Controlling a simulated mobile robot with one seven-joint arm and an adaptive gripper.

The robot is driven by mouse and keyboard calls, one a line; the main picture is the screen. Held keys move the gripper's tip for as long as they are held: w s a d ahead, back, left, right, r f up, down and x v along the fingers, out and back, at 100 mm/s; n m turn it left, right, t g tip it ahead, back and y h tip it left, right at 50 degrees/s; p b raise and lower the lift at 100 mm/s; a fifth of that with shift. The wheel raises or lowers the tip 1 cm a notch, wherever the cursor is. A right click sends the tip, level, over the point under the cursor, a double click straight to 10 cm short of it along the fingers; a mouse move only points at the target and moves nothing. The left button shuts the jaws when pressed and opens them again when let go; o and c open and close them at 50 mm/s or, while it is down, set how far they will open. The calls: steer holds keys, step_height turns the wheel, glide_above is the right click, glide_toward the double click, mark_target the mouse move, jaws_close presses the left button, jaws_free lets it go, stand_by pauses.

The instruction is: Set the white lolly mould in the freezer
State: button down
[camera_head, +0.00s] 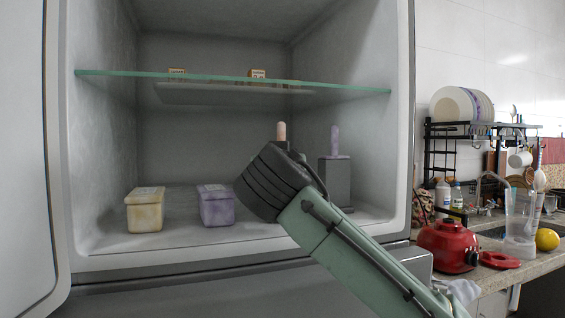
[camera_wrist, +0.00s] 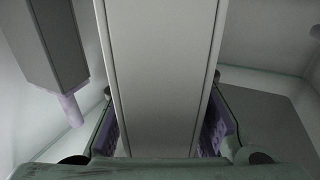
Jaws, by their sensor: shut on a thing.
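The white lolly mould (camera_wrist: 160,70) is a tall pale block filling the middle of the wrist view. My gripper (camera_wrist: 162,128) is shut on it, with purple pads against both sides. In the head view my gripper (camera_head: 272,182) is inside the lower compartment of the open freezer (camera_head: 270,232). It hides the mould's body there; a pinkish stick (camera_head: 281,131) shows just above it. I cannot tell whether the mould's base touches the compartment floor.
A grey mould with a lilac stick (camera_head: 335,180) stands right of my gripper; it also shows in the wrist view (camera_wrist: 45,40). A purple tub (camera_head: 216,206) and a yellow tub (camera_head: 145,211) stand to the left. A glass shelf (camera_head: 230,82) spans above.

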steer(key=shift+f, duration=0.2)
steer(key=c, duration=1.2)
jaws_free()
steer(key=shift+c, duration=0.2)
steer(key=shift+r, duration=0.1)
steer(key=shift+r, duration=0.25)
steer(key=s+b, duration=0.4)
steer(key=s, duration=0.8)
steer(key=shift+a+f, duration=0.15)
steer(key=shift+a, duration=0.3)
